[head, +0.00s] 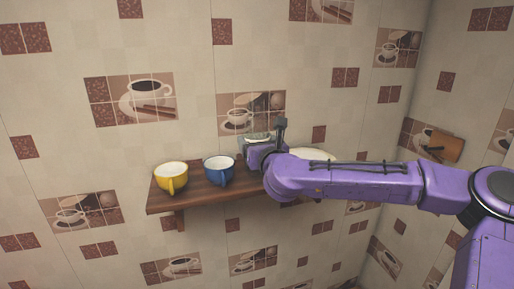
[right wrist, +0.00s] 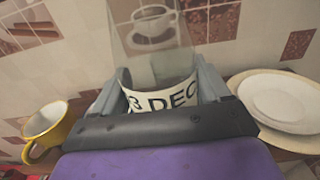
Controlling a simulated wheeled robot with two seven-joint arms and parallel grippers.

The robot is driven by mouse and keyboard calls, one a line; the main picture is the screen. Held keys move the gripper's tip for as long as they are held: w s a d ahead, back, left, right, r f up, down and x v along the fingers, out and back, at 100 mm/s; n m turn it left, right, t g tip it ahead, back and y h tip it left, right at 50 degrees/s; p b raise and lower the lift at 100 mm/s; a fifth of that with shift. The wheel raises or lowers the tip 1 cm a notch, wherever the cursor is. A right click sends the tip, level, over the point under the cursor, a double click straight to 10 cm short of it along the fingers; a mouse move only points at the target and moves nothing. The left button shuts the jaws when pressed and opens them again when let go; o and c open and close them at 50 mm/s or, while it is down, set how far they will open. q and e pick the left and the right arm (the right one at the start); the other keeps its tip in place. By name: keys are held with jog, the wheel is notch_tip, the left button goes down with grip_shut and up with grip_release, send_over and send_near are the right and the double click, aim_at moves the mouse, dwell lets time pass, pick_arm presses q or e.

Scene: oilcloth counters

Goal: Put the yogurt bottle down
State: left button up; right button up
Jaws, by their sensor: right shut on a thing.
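The yogurt bottle (right wrist: 165,98) is clear glass with a white label band reading "3 DEC" in dark letters. In the right wrist view it stands between the two grey fingers of my right gripper (right wrist: 165,85), which is shut on it. In the head view my right gripper (head: 264,146) is over the wooden shelf (head: 200,200), right of the blue cup. Only a small glassy, whitish part of the bottle (head: 252,138) shows there. The bottle's base is hidden, so I cannot tell whether it touches the shelf. My left gripper is not in view.
A yellow cup (head: 170,178) and a blue cup (head: 219,170) stand on the left part of the shelf. White plates (right wrist: 285,103) are right of the gripper, partly hidden by my arm in the head view. The tiled wall is close behind.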

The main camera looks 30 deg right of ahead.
notch_tip(320, 180, down, 3)
jog(key=shift+f, duration=0.3)
jog(key=o, duration=1.3)
jog(key=shift+r, duration=0.1)
jog(key=shift+r, duration=0.1)
jog(key=b+v, duration=0.4)
jog(key=v, duration=0.8)
